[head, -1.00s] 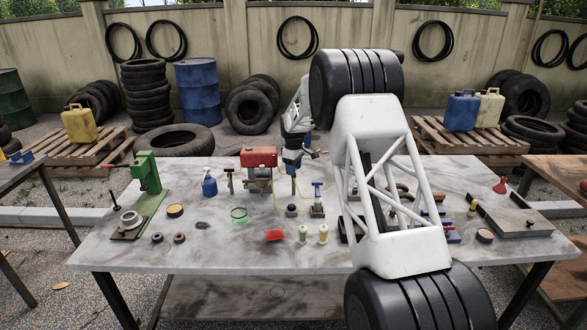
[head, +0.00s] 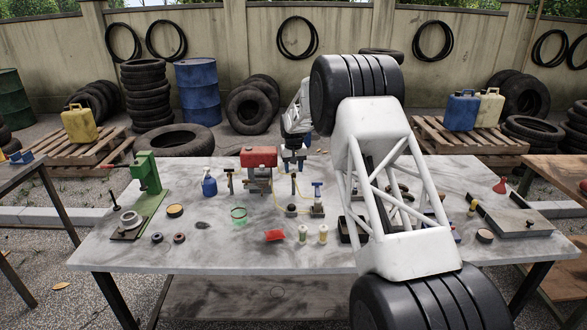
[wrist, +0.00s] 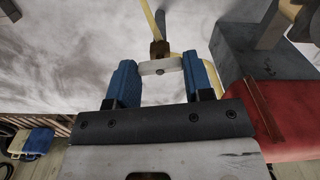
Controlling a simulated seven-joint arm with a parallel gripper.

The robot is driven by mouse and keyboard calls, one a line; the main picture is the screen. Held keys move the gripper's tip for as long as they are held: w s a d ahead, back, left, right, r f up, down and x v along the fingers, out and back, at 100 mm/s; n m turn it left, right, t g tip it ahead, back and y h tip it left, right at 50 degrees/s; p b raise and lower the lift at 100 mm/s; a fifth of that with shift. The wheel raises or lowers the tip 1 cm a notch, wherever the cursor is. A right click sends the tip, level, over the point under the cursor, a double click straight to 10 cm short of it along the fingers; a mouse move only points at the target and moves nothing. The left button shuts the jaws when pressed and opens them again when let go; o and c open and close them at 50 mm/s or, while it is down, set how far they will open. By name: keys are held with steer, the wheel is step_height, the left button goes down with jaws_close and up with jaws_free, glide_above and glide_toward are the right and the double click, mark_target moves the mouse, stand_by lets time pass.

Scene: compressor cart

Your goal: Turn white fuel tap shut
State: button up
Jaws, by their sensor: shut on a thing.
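The white fuel tap handle (wrist: 160,67) is a short white bar on a brass body (wrist: 160,48) with a yellow hose, in the wrist view. My gripper (wrist: 160,64) has its two blue fingers at the two ends of this bar and is shut on it. In the head view my gripper (head: 294,164) points down above the middle of the table, just right of the red-topped engine (head: 259,157). The tap is too small to make out there. The engine's red part also shows at the right of the wrist view (wrist: 280,120).
A grey block (wrist: 250,50) stands close right of my fingers.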

steer(key=shift+m, duration=1)
steer(key=o, duration=0.9)
steer(key=shift+r, duration=3.95)
